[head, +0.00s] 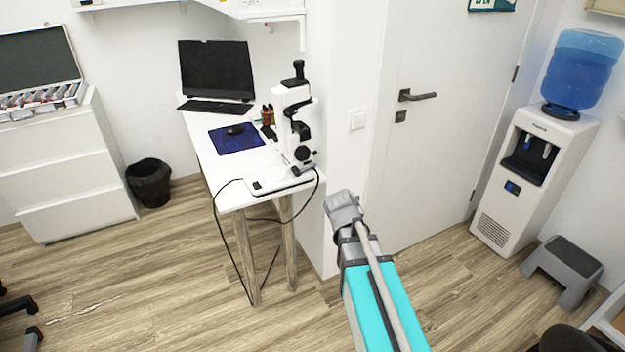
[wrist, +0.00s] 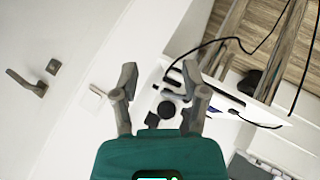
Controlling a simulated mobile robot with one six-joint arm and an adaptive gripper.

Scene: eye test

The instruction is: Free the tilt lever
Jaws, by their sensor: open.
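A white instrument with black knobs (head: 296,130) stands upright at the front end of a white table (head: 200,150). A round black knob (wrist: 166,108) of it shows between my fingers in the wrist view. I cannot tell which part is the tilt lever; it is too small or hidden. My gripper (wrist: 158,72) is open, with its two grey fingers apart and nothing seen between them but background. In the head view my gripper (head: 342,205) is to the right of the instrument and lower in the picture, apart from it.
A monitor (head: 216,70), keyboard (head: 216,106) and blue mouse mat (head: 230,142) share the table. Black cables (head: 222,230) hang below its front. A door handle (head: 416,96) and water cooler (head: 535,165) are to the right. Open floor (head: 130,270) lies to the left.

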